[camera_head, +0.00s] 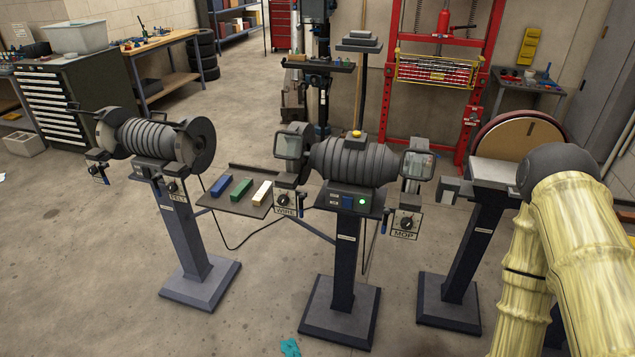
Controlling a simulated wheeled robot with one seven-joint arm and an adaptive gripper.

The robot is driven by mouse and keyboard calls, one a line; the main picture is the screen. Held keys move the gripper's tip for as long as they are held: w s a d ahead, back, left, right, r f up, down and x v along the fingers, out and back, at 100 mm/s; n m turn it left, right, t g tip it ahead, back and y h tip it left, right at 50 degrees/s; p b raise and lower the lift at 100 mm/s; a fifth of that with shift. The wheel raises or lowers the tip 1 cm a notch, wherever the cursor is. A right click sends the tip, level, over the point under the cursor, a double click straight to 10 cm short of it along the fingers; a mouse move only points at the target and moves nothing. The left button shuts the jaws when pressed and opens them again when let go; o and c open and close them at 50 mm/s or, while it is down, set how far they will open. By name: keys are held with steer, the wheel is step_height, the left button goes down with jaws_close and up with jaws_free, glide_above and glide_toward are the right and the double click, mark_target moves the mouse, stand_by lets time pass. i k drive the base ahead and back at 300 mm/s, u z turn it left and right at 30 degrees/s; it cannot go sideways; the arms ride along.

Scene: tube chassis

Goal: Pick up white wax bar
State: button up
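The white wax bar (262,193) lies on a dark flat shelf (226,204) between the two grinder stands. It is the rightmost of three bars, beside a green bar (241,190) and a blue bar (221,185), with small gaps between them. Its near end is close to the grinder's left wheel guard and the knob box marked "WIRE". My arm, in a pale yellow cover, fills the right edge of the view. My gripper is not in view.
The middle grinder (354,163) stands right of the shelf, and another grinder (150,137) stands left of it. A disc sander (520,140) is at the right, near my arm. A cable hangs below the shelf. The floor in front is mostly clear.

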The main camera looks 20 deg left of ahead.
mark_target(261, 194)
steer(key=z, duration=0.1)
steer(key=i, duration=0.8)
steer(key=u, duration=0.95)
steer(key=i, duration=0.7)
steer(key=u, duration=0.85)
